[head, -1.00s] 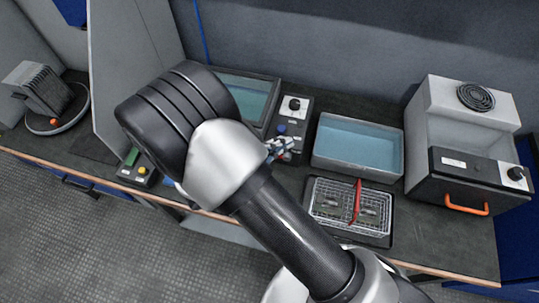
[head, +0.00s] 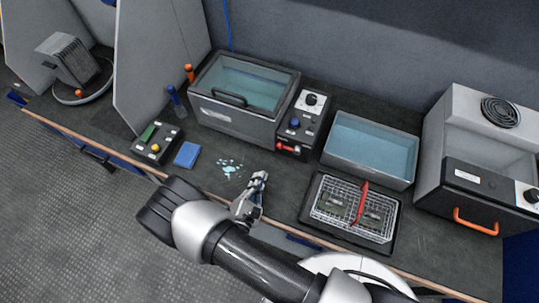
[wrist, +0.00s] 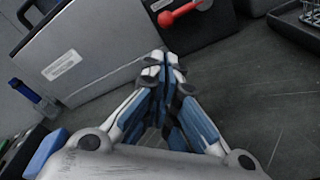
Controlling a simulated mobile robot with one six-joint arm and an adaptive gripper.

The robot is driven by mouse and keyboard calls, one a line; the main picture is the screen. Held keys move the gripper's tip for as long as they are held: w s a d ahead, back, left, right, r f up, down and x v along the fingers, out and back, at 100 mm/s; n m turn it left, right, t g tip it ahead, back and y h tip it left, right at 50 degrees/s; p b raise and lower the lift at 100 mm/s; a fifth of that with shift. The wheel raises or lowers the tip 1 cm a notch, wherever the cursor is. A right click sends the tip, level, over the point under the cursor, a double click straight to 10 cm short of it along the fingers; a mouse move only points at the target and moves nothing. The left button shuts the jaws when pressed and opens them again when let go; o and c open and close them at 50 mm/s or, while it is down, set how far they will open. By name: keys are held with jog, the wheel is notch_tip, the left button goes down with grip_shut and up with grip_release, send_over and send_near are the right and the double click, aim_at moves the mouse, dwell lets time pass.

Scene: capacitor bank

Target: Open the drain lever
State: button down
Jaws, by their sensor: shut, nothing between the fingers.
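The red drain lever (head: 287,147) is on the front of the control unit (head: 303,125), low down, beside the lidded tank (head: 235,117). It lies roughly crosswise, its round knob at the left end. In the wrist view the lever (wrist: 183,12) is at the top, beyond my fingertips and to their right, with a gap between. My gripper (head: 260,177) is shut and empty over the bench in front of the tank. My gripper (wrist: 164,60) fills the middle of the wrist view, fingertips together.
A light blue puddle (head: 229,168) and a blue sponge (head: 187,154) lie on the bench left of my gripper. A wire basket (head: 325,218) on a dark tray is at the right, before an open water bath (head: 332,163). A button box (head: 165,147) stands farther left.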

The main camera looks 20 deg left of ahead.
aim_at(288, 148)
jog(key=w, duration=0.3)
jog(key=w+b, duration=0.1)
jog(key=w, duration=0.2)
jog(key=w+b, duration=0.1)
jog(key=w, duration=0.3)
jog(key=shift+f, duration=0.4)
